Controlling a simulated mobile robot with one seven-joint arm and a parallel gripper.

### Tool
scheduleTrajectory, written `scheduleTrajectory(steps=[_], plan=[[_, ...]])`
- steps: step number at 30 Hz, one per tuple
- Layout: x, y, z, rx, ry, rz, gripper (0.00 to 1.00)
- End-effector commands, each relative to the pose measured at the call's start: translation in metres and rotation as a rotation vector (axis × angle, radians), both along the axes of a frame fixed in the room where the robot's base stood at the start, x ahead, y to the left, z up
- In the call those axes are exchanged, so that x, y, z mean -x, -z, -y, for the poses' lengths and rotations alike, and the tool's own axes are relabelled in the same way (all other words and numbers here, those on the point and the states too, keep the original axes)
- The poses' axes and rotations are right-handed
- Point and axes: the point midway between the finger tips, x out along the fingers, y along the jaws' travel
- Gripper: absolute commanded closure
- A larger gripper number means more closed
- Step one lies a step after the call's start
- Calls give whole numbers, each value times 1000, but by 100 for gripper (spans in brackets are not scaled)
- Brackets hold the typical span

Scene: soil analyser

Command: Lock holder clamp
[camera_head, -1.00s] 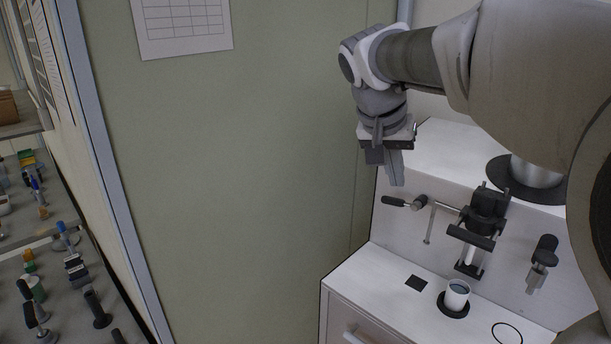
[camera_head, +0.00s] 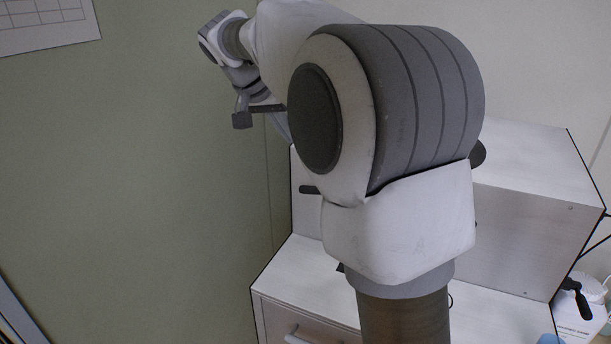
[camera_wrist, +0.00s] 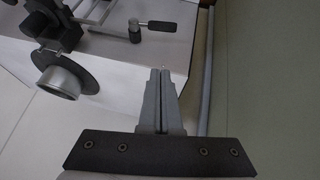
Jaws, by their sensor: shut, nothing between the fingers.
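The white soil analyser (camera_head: 540,190) stands right of a green wall. In the wrist view, its black holder clamp (camera_wrist: 67,36) shows at the upper left, partly cut off by the frame. A lever with a black handle (camera_wrist: 170,26) sticks out beside it; the handle's end also shows in the head view (camera_head: 309,190). My gripper (camera_wrist: 163,72) is shut and empty, apart from the handle and the clamp. In the head view, my arm hides the clamp and most of my fingers.
A metal cylinder (camera_wrist: 60,82) on a black disc sits on the analyser's top. A white cabinet with a drawer handle (camera_head: 298,338) is below. A white bottle (camera_head: 580,318) stands at the far right. The green wall (camera_head: 130,200) is close to my gripper.

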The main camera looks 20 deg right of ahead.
Motion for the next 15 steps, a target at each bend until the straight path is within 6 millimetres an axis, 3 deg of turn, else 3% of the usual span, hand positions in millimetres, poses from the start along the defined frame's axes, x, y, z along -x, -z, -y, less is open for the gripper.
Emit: scheduleTrajectory(steps=[8, 15], plan=[[-4, 13, 8, 0, 1, -3, 100], [-18, 53, 33, 0, 2, -5, 100]])
